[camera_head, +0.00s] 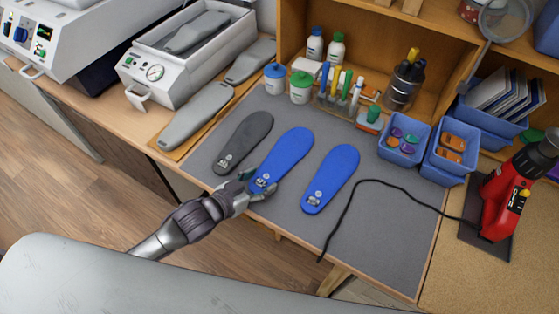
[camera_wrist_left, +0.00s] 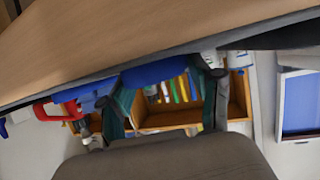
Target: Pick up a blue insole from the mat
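Two blue insoles lie on the grey mat (camera_head: 376,228) in the head view. One is the middle insole (camera_head: 284,155); the other is the right insole (camera_head: 333,178), apart from it. My left gripper (camera_head: 254,184) is at the near, heel end of the middle insole, with its fingers on either side. In the left wrist view, the blue insole (camera_wrist_left: 157,73) spans most of the gap between the fingers (camera_wrist_left: 160,88). Whether both fingers press on it is unclear. The insole looks flat on or very close to the mat. My right gripper is not in view.
A dark grey insole (camera_head: 244,141) lies left of the middle blue one. A black cable (camera_head: 388,182) curves right of the right insole to a red tool (camera_head: 507,192). Bottles, pens and blue bins (camera_head: 405,139) line the back.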

